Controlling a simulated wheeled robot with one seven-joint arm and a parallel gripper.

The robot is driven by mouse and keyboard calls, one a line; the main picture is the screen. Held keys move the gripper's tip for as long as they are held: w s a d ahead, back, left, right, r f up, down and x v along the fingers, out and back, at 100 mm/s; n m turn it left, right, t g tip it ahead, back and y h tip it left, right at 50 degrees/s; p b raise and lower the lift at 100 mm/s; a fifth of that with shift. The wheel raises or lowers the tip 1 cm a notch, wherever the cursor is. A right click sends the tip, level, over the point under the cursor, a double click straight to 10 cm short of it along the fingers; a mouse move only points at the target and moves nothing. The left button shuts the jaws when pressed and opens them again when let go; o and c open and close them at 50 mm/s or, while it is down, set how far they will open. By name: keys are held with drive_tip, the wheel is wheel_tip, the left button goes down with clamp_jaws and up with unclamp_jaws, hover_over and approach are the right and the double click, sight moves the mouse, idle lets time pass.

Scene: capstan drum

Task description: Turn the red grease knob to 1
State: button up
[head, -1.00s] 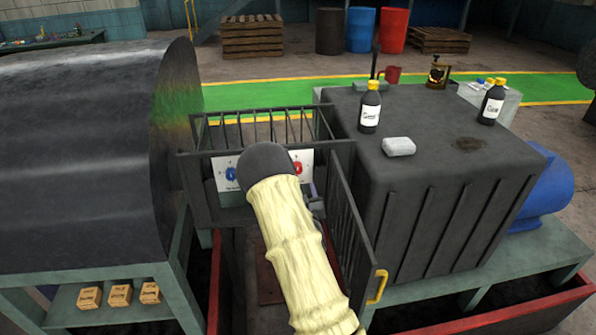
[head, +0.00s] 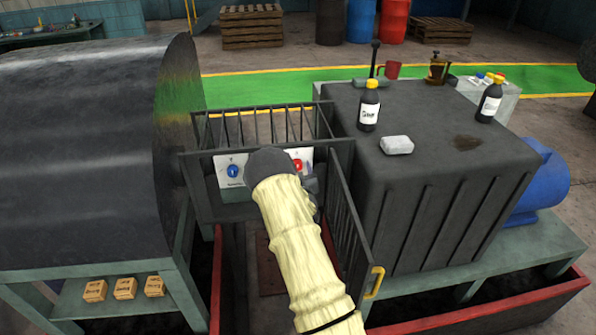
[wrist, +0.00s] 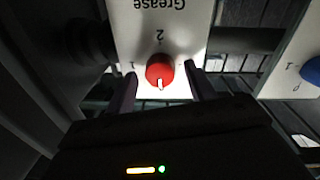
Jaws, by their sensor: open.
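The red grease knob (wrist: 160,70) sits on a white plate (wrist: 205,20) marked "Grease", which reads upside down in the wrist view. Its white pointer mark faces the bottom of that picture. A 2 stands above the knob and a 1 to its left; a mark at its right is too covered to read. My gripper (wrist: 161,76) is open, with one finger on each side of the knob; I cannot tell whether either touches it. In the head view the red knob (head: 297,166) shows just right of my dark wrist, and the fingers are mostly hidden.
A blue knob (head: 233,171) on its own white plate is left of my wrist, also at the right edge of the wrist view (wrist: 312,72). A dark railing (head: 350,225) surrounds the panel. The big drum (head: 85,150) stands left, a dark housing (head: 440,200) right.

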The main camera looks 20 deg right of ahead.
drive_tip(key=c, duration=1)
drive_tip(key=shift+o, duration=0.2)
drive_tip(key=shift+m+b, duration=0.3)
drive_tip(key=shift+b, duration=0.2)
drive_tip(key=shift+m+y+b, duration=0.5)
drive_tip(key=shift+m+b, duration=7.9)
drive_tip(key=shift+b, duration=2.25)
drive_tip(key=shift+r, duration=0.1)
drive_tip(key=o, duration=1)
drive_tip(key=shift+c, duration=0.2)
